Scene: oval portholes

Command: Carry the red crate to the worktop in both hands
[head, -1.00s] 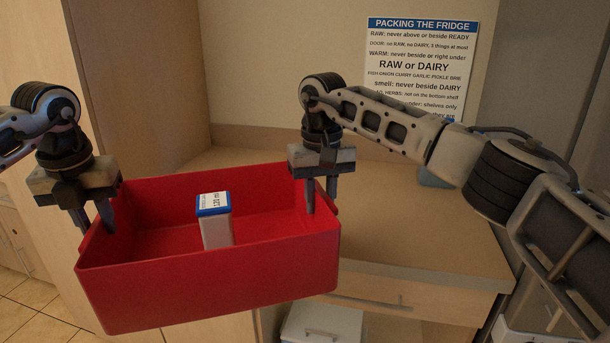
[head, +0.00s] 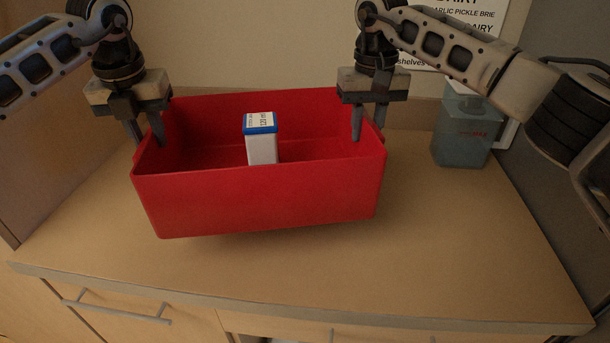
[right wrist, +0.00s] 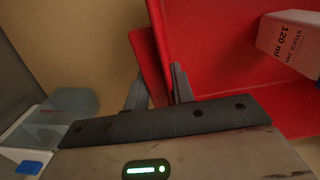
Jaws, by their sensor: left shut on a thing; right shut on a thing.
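The red crate (head: 262,203) is over the wooden worktop (head: 430,255), with a shadow under its front edge; I cannot tell whether its base touches. My left gripper (head: 145,132) is shut on the crate's left wall. My right gripper (head: 370,122) is shut on its right wall. The right wrist view shows the right fingers (right wrist: 158,88) on either side of the red wall (right wrist: 150,62). A white carton with a blue top (head: 261,140) stands inside the crate; its label reads 120 ml in the right wrist view (right wrist: 288,42).
A translucent blue-grey jug (head: 464,130) stands at the worktop's back right. A sign (head: 460,30) hangs on the back wall. The worktop is clear in front and to the right of the crate. Drawers with handles (head: 115,310) are below its front edge.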

